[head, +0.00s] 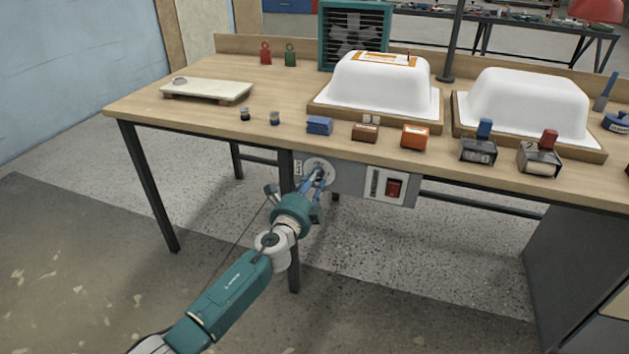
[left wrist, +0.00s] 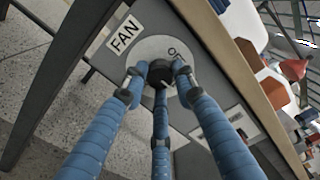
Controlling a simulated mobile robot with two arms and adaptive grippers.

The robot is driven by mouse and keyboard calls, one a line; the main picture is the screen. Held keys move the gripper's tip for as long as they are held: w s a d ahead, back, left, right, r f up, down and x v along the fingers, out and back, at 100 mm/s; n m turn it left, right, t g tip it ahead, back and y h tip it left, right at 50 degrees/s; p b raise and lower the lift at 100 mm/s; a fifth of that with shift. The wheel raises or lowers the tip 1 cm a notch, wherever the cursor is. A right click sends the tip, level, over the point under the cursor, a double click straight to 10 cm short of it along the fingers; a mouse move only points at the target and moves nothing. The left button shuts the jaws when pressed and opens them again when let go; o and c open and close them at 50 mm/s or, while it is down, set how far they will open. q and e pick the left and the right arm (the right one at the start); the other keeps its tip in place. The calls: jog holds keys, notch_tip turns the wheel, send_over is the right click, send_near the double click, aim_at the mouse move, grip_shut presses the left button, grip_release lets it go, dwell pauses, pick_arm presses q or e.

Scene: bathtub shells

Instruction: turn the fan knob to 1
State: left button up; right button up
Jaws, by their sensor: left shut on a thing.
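The fan knob (left wrist: 160,72) is a small black round knob on a pale round dial plate (left wrist: 152,47) under the table's front edge. A FAN label (left wrist: 122,35) is beside the plate. A mark like a 0 shows on the plate, partly cut by the fingers; I cannot read the knob's setting. My left gripper (left wrist: 158,82) is shut on the knob, with its blue fingers around it. In the head view my left gripper (head: 317,177) hides most of the knob against the dial plate (head: 321,165). My right gripper is not in view.
A grey panel (head: 351,184) carries the dial and a red switch (head: 393,188). The table (head: 190,122) holds a teal fan (head: 326,45), two white tub shells (head: 375,85) and several small blocks near its front edge. The floor in front is clear.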

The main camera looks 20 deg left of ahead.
pick_arm(q)
jog(key=shift+a+f, duration=0.15)
jog(key=shift+a, duration=0.05)
jog(key=o, duration=1.2)
jog(key=shift+c, duration=0.2)
jog(key=shift+s, duration=0.1)
jog(key=s, duration=1.2)
jog(key=shift+a, duration=0.2)
